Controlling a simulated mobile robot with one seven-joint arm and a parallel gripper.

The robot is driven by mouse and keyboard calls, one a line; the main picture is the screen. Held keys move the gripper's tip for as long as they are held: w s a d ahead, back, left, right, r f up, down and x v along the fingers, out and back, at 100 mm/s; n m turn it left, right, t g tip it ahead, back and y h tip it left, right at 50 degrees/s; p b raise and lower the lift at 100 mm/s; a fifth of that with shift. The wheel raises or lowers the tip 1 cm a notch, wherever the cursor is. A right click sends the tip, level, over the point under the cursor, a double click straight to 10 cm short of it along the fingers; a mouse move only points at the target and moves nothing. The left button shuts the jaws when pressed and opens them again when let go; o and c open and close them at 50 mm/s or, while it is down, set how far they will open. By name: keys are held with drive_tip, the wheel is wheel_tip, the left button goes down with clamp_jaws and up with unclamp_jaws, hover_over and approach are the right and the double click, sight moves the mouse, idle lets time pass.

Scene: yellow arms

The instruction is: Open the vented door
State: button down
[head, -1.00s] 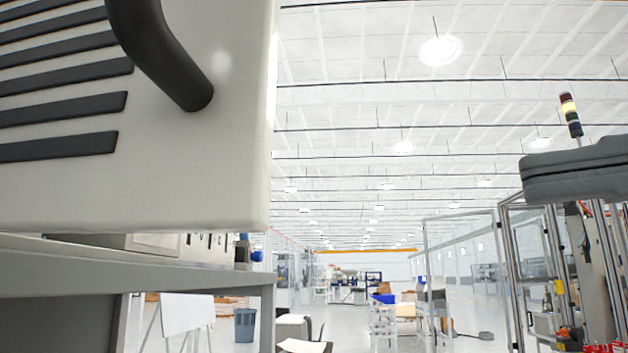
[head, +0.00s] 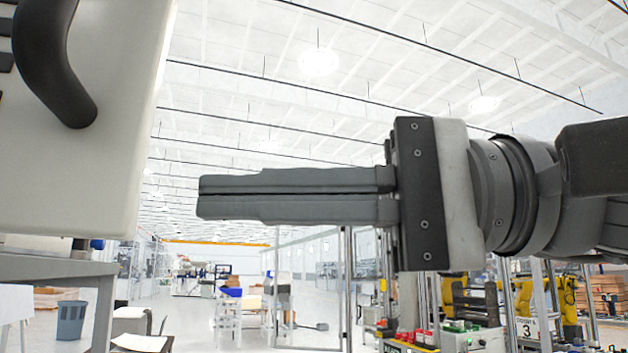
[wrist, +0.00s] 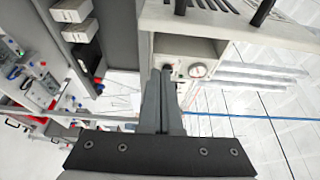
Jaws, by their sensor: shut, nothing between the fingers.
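The vented door (head: 95,165) is the pale panel at the left of the head view, with part of its dark vent slots at the edge. Its black curved handle (head: 52,65) stands out from the panel, its upper part cut off by the frame. My gripper (head: 200,197) is in the middle of the head view, pointing left towards the door. Its fingers are together and empty, clearly apart from the handle in the picture. In the wrist view my gripper (wrist: 160,78) also shows shut, and a pale panel with dark slots (wrist: 215,22) is at the top.
A grey bench (head: 60,268) stands under the door panel. A round gauge (wrist: 198,70) shows beyond my fingertips in the wrist view. A grey bin (head: 71,320) is on the floor at lower left. Machinery with yellow arms (head: 565,305) is at the right.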

sight(80, 80)
drive_tip(key=s+a, duration=0.1)
drive_tip(key=s, duration=0.1)
drive_tip(key=s+a+p, duration=0.1)
drive_tip(key=shift+s+a, duration=0.35)
